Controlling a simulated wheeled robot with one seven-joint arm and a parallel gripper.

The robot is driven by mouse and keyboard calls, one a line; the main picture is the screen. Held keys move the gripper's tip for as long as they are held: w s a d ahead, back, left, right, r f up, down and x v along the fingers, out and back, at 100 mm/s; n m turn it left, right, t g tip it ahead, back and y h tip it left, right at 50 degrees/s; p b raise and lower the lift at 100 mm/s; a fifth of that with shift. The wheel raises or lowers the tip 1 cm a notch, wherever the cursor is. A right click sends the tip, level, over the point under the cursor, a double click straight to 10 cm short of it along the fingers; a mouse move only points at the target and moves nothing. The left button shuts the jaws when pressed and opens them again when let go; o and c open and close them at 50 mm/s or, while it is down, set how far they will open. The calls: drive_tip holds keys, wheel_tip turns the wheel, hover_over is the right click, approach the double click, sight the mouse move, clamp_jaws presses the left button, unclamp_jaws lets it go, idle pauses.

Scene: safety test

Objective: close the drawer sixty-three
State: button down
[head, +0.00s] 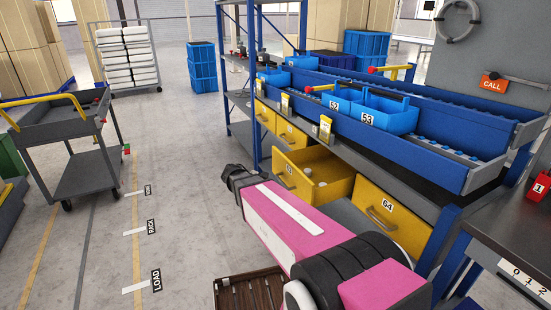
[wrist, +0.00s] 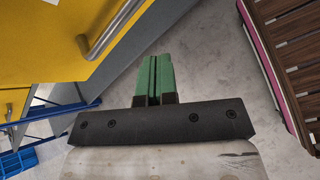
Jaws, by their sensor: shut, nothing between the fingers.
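Drawer sixty-three (head: 290,189) is a yellow drawer in the workbench, pulled out in the head view. It has a handle on its front, and a few small pale items lie inside. In the wrist view, a yellow panel (wrist: 40,45) with a grey bar handle (wrist: 108,28) fills the upper left; its number is not visible there. My gripper (wrist: 154,72) shows green fingers pressed together and empty, over the floor to the right of the handle and apart from it. In the head view my pink arm covers the area in front of the drawer, and the fingers cannot be made out.
Yellow drawer 64 (head: 391,214) sits to the right, shut. Blue bins 52 (head: 338,105) and 53 (head: 376,122) stand on the rack above. A grey cart (head: 88,170) stands at left. The floor between the cart and the workbench is clear.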

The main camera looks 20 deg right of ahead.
drive_tip(key=w+a+r+n+t+h, duration=0.3)
drive_tip(key=w+a+r+n+h, duration=0.3)
drive_tip(key=w+r+n, duration=0.15)
approach(280, 155)
drive_tip(key=shift+h, duration=0.4)
drive_tip(key=d, duration=0.5)
drive_tip(key=w+d, duration=0.1)
drive_tip(key=d, duration=0.1)
drive_tip(key=shift+d+f, duration=0.2)
drive_tip(key=shift+f, duration=0.15)
drive_tip(key=w+d, duration=0.2)
drive_tip(key=d, duration=0.8)
drive_tip(key=w+d, duration=0.2)
drive_tip(key=d, duration=0.9)
drive_tip(key=shift+w, duration=0.2)
